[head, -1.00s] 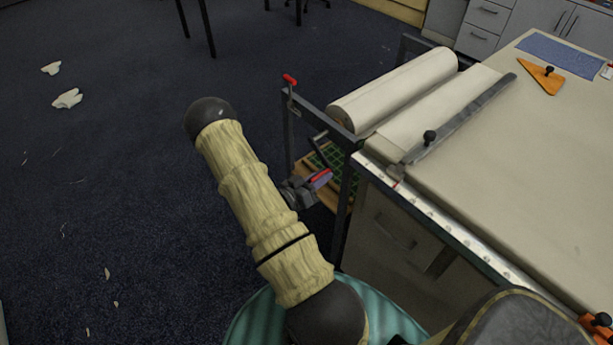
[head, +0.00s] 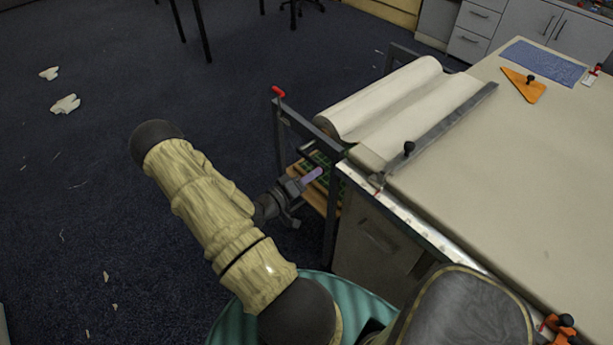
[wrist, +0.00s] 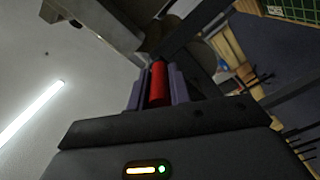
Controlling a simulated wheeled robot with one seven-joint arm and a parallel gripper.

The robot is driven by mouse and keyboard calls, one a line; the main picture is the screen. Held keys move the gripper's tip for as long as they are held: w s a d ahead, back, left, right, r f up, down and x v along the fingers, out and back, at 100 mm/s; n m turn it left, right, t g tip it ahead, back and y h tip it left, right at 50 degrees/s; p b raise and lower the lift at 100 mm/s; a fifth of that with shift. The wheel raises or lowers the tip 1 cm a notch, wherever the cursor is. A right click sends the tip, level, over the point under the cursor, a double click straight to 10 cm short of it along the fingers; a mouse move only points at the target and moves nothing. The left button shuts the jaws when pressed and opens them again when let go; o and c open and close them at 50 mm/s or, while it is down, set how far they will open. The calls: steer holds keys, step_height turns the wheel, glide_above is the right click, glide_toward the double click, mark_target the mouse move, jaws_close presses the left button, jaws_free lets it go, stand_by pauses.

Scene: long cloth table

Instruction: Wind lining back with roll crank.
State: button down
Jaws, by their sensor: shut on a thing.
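The white lining roll (head: 378,98) sits in a dark metal frame at the end of the long table. Its sheet runs over onto the table under a grey metal bar (head: 440,132) with a black knob. My gripper (head: 313,175) is low beside the frame, below the near end of the roll. In the wrist view the purple fingers are shut on the red crank handle (wrist: 158,84), which lies between them. In the head view the fingers hide this handle, and the crank arm is hard to make out.
A red-tipped lever (head: 279,92) stands on the frame's outer corner. The cloth table (head: 520,185) carries an orange triangle (head: 523,86), a blue cloth (head: 543,62) and an orange clamp (head: 562,328). White scraps (head: 65,104) lie on the open floor at left.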

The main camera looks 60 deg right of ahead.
steer(key=shift+w+r+n+p, duration=0.2)
steer(key=shift+r+n+p, duration=0.35)
steer(key=shift+r+n, duration=0.65)
steer(key=shift+w+d+r, duration=0.1)
steer(key=shift+r, duration=0.35)
steer(key=c, duration=1.3)
jaws_free()
